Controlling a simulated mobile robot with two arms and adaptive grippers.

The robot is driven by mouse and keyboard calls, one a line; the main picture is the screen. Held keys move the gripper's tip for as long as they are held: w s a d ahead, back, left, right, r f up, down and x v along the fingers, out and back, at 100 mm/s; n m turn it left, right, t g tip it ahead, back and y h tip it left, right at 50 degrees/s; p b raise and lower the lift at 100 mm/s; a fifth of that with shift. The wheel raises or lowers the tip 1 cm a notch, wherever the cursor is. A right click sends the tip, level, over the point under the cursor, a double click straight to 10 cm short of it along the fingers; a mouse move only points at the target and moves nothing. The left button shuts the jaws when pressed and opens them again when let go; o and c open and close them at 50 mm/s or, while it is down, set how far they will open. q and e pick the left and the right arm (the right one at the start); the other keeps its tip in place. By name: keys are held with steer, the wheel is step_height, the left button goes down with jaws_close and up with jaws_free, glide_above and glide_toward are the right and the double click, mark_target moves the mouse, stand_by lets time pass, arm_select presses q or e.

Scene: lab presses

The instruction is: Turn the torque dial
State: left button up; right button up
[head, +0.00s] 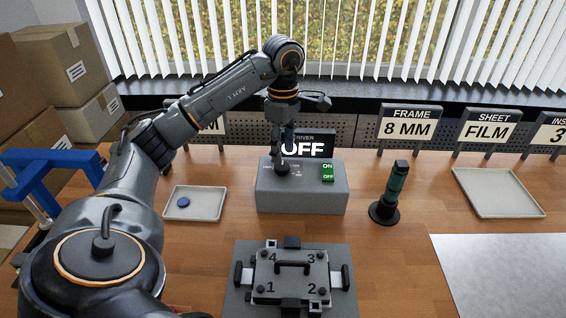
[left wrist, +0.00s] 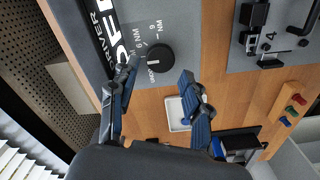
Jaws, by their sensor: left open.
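The torque dial (head: 283,169) is a black round knob on top of the grey driver box (head: 335,199). In the left wrist view the dial (left wrist: 160,58) shows a small white mark, with "9 NM" and "6 NM" printed beside it. My left gripper (head: 283,152) comes down from above over the dial. In the left wrist view its open fingers (left wrist: 158,72) stand apart, with the dial between or just beyond the tips; I cannot tell whether they touch it. The driver display (head: 303,148) reads "OFF". My right gripper is not in view.
A green ON/OFF switch (head: 328,171) sits right of the dial. A screwdriver (head: 394,190) stands upright in a black holder. A clamped fixture (head: 290,277) lies in front of the box. Trays (head: 212,191) (head: 500,205) lie left and right. Boxes (head: 65,65) stand far left.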

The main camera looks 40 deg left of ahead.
mark_target(283, 166)
arm_select(q)
step_height(283, 166, down, 4)
steer(key=shift+s+r, duration=0.1)
steer(key=shift+r, duration=0.1)
steer(key=shift+f, duration=0.45)
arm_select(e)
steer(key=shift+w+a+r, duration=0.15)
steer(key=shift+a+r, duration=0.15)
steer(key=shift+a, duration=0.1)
arm_select(q)
steer(key=shift+c, duration=0.2)
steer(key=c, duration=0.8)
steer(key=shift+c, duration=0.2)
